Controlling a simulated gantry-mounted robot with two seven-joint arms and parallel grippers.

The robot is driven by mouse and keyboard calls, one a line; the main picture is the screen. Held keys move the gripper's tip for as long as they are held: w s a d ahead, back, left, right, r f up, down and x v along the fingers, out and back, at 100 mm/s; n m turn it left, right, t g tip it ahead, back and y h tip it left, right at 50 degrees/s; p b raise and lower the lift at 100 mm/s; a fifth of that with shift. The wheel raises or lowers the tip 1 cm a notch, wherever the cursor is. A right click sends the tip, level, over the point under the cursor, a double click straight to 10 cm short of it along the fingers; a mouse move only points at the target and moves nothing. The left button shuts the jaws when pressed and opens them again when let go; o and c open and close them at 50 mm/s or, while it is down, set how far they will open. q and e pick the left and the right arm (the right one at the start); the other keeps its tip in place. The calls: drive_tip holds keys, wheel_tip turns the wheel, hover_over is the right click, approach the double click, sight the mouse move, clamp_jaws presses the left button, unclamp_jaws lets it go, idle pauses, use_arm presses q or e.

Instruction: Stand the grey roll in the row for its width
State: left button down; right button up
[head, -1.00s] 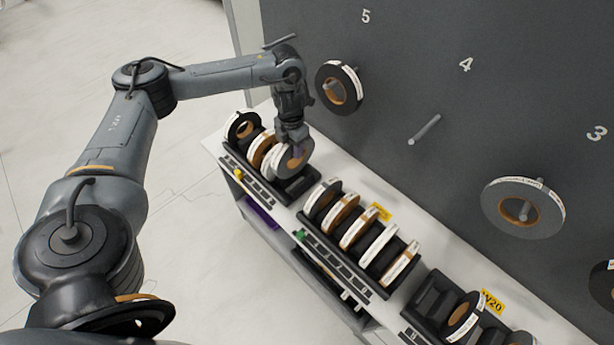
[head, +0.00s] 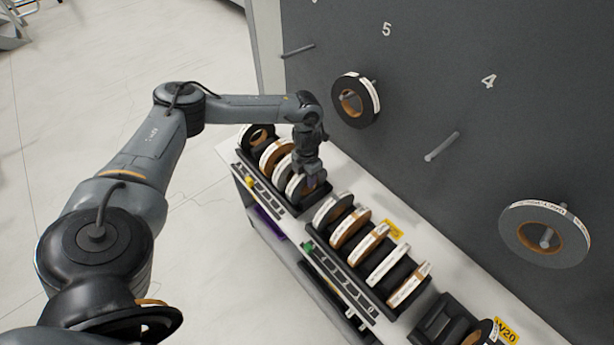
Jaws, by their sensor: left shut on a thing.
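My left gripper (head: 314,184) is at the near end of the far-left rack (head: 262,181), pointing down. It is shut on the grey roll (head: 296,187), which is partly hidden by the gripper. The roll is upright at the rack's near-end slot, beside other standing rolls (head: 275,154). I cannot tell whether it touches the slot bottom. The rack has a yellow marker (head: 250,182) on its front strip. My right gripper is not in view.
The middle rack (head: 340,277), with a green marker, holds several upright rolls (head: 350,228). A third rack (head: 437,322) stands at the lower right by a yellow label (head: 507,331). The grey wall (head: 430,90) carries pegs, one bare (head: 442,147), and hanging rolls (head: 545,234).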

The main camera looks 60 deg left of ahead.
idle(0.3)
use_arm(q)
drive_tip(key=shift+f, duration=0.3)
drive_tip(key=c, duration=0.7)
unclamp_jaws()
drive_tip(key=shift+r, duration=0.1)
